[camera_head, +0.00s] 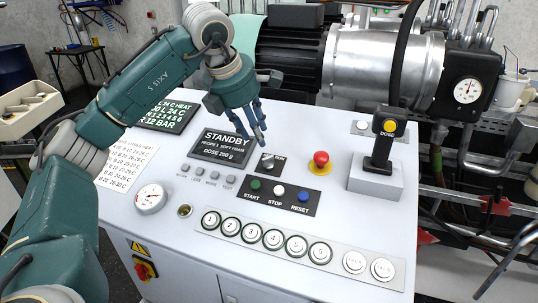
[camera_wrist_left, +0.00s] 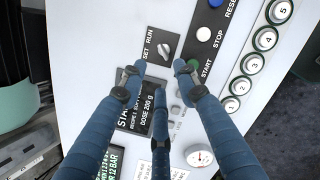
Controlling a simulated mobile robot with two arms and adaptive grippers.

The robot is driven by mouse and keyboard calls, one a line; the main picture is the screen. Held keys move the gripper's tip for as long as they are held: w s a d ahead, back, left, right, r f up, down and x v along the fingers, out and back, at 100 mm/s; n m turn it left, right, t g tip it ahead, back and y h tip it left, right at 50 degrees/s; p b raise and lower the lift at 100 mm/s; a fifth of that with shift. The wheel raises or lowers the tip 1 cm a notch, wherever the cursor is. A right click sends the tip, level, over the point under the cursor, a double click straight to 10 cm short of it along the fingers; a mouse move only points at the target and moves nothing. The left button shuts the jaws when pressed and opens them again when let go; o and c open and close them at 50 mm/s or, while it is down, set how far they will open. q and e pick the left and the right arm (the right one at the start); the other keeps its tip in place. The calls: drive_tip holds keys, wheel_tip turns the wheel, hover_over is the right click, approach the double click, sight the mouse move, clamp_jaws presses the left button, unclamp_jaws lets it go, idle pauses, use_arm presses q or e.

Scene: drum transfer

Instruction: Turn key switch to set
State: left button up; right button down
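The key switch (camera_head: 267,161) is a small silver knob on a black plate on the white console, beside the STANDBY display. My left gripper (camera_head: 260,132) hangs just above and behind it, with blue fingers pointing down and the palm partly over the display. In the left wrist view the switch (camera_wrist_left: 166,48) lies ahead of the fingertips, with the labels SET and RUN beside it. Which label the knob points at is too small to tell. My left gripper (camera_wrist_left: 158,72) is open there, its fingers spread with nothing between them. My right gripper is not in view.
Green START, white STOP and blue RESET buttons (camera_head: 279,192) sit in front of the switch. A red mushroom button (camera_head: 321,160) and the DOSE lever (camera_head: 384,145) stand to the right. A gauge (camera_head: 150,198) and numbered buttons (camera_head: 273,239) are nearer the front.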

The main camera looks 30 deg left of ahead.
sight(265, 158)
use_arm(q)
drive_tip(key=p+x, duration=0.2)
drive_tip(key=x, duration=0.6)
drive_tip(key=shift+w+d+f, duration=0.1)
drive_tip(key=shift+w+f, duration=0.05)
drive_tip(key=shift+f, duration=0.15)
drive_tip(key=shift+p+x, duration=0.3)
drive_tip(key=shift+x, duration=0.55)
clamp_jaws()
